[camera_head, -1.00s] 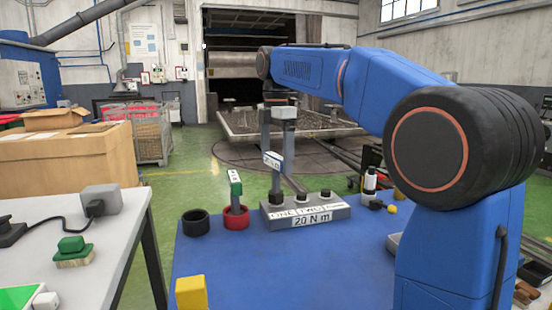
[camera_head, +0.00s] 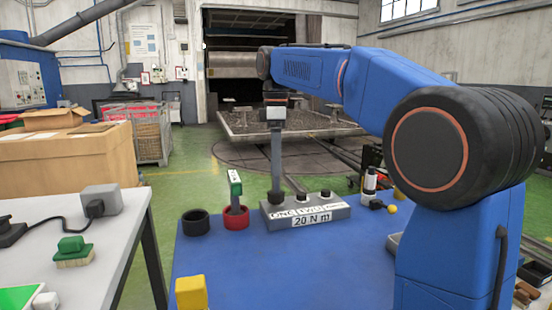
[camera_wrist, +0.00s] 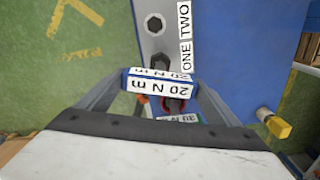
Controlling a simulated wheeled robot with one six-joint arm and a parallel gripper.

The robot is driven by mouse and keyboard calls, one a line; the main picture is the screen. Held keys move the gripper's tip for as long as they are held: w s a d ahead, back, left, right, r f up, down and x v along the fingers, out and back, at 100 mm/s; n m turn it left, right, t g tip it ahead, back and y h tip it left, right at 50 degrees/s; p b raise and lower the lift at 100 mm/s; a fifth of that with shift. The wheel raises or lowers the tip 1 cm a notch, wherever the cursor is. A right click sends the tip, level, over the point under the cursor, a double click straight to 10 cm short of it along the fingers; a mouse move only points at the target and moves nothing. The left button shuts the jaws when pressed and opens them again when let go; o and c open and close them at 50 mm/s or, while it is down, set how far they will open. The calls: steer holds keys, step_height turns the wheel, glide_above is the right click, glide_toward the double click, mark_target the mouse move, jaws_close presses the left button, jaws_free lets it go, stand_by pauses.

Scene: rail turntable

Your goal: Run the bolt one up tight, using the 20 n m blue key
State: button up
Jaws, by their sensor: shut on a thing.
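My gripper (camera_head: 275,108) is shut on the blue key (camera_wrist: 160,84), whose label reads 20 N m in the wrist view. In the head view a grey shaft runs straight down from the gripper to the left end of the grey block (camera_head: 335,211). Its dark lower end (camera_wrist: 160,63) is beside the ONE label and covers bolt one. Whether it is fully seated cannot be told. The bolt beside TWO (camera_wrist: 154,25) is bare. The block's front plate reads 20 N m.
A green key (camera_head: 235,186) stands in a red cup (camera_head: 236,220), left of the block. An empty black cup (camera_head: 195,222) is beside it. A yellow block (camera_head: 191,292) stands at the blue table's (camera_head: 270,265) near left. A bottle (camera_head: 370,182) stands at the right.

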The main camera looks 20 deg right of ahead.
steer(key=shift+m, duration=0.3)
steer(key=m, duration=0.3)
steer(key=shift+m, duration=0.9)
steer(key=shift+m, duration=0.7)
steer(key=shift+m, duration=0.7)
